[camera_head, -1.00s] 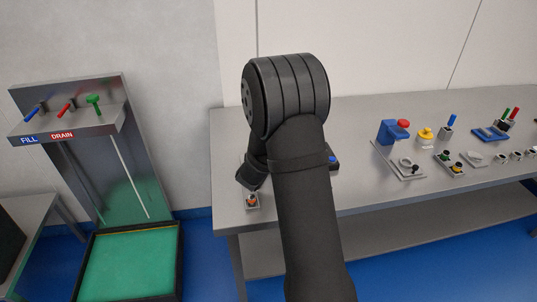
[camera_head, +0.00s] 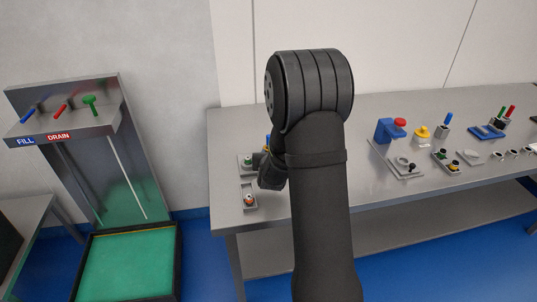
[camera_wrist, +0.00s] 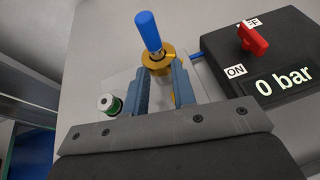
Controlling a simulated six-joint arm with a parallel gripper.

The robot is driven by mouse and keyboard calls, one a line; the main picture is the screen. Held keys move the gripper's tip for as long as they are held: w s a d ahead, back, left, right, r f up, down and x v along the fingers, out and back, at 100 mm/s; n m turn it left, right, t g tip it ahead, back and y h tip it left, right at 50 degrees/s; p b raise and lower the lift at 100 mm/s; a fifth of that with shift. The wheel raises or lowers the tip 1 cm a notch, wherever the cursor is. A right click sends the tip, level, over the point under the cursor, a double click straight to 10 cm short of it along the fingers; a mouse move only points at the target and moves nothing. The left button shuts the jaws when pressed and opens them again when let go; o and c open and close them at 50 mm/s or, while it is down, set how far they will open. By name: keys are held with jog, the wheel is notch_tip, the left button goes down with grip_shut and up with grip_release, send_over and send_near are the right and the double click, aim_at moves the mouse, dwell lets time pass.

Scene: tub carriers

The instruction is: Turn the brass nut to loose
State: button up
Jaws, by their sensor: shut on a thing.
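The brass nut (camera_wrist: 158,62) shows in the wrist view, with a blue cylinder (camera_wrist: 149,32) standing up from it. My gripper (camera_wrist: 161,76) has its two blue fingers on either side of the nut and is shut on it; the fingers hide part of the nut. In the head view my own arm covers the nut and the fingers. Only a bit of blue (camera_head: 267,140) shows there beside the arm.
In the wrist view a black box (camera_wrist: 262,72) with a red switch (camera_wrist: 254,40), an ON label and a "0 bar" display stands close on the right. A green-ringed fitting (camera_wrist: 108,104) is at the left. Several fixtures stand farther right on the bench (camera_head: 375,108).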

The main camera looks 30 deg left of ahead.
jog(key=shift+w+r, duration=0.15)
jog(key=o, duration=0.8)
jog(key=shift+a, duration=0.1)
jog(key=v, duration=1.7)
jog(key=shift+s, duration=0.3)
